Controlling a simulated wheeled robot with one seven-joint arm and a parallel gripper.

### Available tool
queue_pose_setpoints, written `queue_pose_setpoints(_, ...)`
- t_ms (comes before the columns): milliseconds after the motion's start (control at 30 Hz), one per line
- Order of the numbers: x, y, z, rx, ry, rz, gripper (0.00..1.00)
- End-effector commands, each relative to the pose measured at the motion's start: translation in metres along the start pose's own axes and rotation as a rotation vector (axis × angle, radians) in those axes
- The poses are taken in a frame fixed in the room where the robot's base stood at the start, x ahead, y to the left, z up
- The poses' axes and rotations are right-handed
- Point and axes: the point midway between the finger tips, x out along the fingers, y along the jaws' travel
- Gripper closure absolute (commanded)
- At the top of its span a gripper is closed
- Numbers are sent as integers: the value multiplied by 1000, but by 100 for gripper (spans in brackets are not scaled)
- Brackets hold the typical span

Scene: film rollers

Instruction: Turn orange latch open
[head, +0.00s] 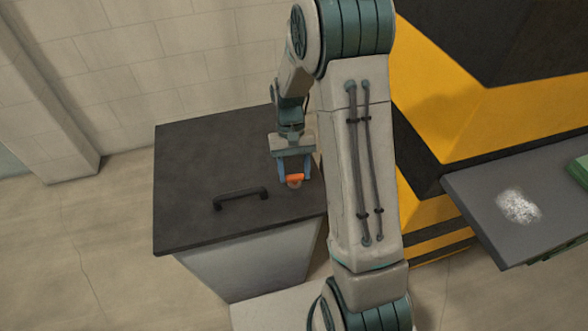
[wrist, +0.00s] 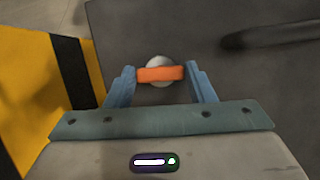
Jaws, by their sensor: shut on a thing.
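The orange latch (head: 295,178) is a short bar on a round pale base, on the dark lid (head: 190,170) of a grey box. In the wrist view the latch (wrist: 160,74) lies crosswise between the blue fingers of my gripper (wrist: 163,78). The fingers are shut on its two ends. The pale round base (wrist: 160,60) shows above and below the bar. In the head view my gripper (head: 294,172) points down onto the lid, right of the dark handle (head: 240,197).
The grey box (head: 250,265) stands on the floor near a tiled wall (head: 130,60). A yellow and black block (head: 450,110) is to the right. A dark table (head: 490,215) with a white patch and a green thing (head: 580,170) is at the far right. The lid's left part is clear.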

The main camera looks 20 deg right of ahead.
Motion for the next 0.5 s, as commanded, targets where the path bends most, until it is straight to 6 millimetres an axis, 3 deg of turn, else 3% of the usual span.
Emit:
queue_pose_setpoints(233,-1,0,-1,1,4,0,74)
queue_pose_setpoints(267,-1,0,-1,1,4,0,43)
queue_pose_setpoints(300,-1,0,-1,1,4,-1,32)
queue_pose_setpoints(500,0,0,0,1,2,-1,29)
